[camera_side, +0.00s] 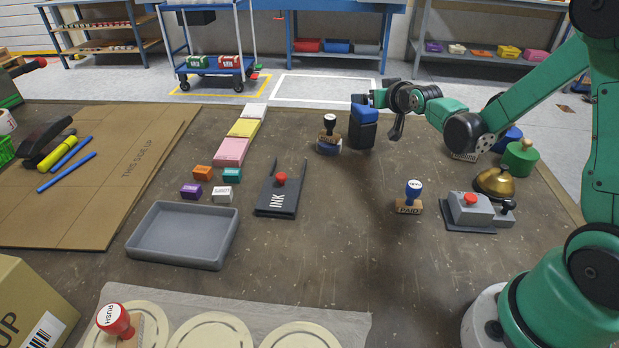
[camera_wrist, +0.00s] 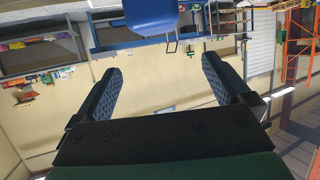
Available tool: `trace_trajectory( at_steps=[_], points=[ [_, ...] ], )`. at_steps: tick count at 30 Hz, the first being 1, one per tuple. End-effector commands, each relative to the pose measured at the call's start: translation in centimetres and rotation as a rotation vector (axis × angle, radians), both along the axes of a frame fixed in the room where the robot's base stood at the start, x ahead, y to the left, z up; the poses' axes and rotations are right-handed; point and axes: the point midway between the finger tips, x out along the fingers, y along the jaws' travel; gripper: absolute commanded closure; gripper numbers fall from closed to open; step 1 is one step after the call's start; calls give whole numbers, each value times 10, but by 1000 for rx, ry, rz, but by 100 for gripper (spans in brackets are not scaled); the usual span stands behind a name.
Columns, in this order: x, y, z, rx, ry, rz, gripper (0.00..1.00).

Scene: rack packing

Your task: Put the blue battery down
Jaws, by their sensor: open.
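The blue battery (camera_side: 363,114) has a blue upper part and a dark lower part. It stands upright toward the far side of the table in the side view, just behind and right of a black-knobbed stamp (camera_side: 329,127). My gripper (camera_side: 377,98) is level with the battery's top, at its right. In the wrist view my gripper (camera_wrist: 160,70) has its two dark fingers spread wide with nothing between them. A blue thing, likely the battery, shows at the top edge of that view, beyond the fingertips. The side view does not show clearly whether a finger touches the battery.
A blue-knobbed stamp (camera_side: 408,200), a brass bell (camera_side: 494,183), a grey device with a red button (camera_side: 470,208) and a green weight (camera_side: 519,158) stand at the right. The table's middle is clear.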

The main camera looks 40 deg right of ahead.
Motion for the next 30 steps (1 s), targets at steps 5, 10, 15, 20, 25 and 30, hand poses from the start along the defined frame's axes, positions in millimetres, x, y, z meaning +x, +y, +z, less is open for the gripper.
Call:
trace_trajectory(
  at_steps=[5, 10, 15, 20, 25, 30],
  points=[
    [0, 0, -29, 1, 1, 1, 3],
    [9, -3, -37, 0, 2, 1, 3],
    [28, -11, -46, 0, 2, 1, 3],
    [43, -17, -52, 1, 3, 1, 3],
    [48, -19, -54, 1, 3, 1, 3],
    [48, -19, -54, 1, 3, 1, 3]
  ],
)
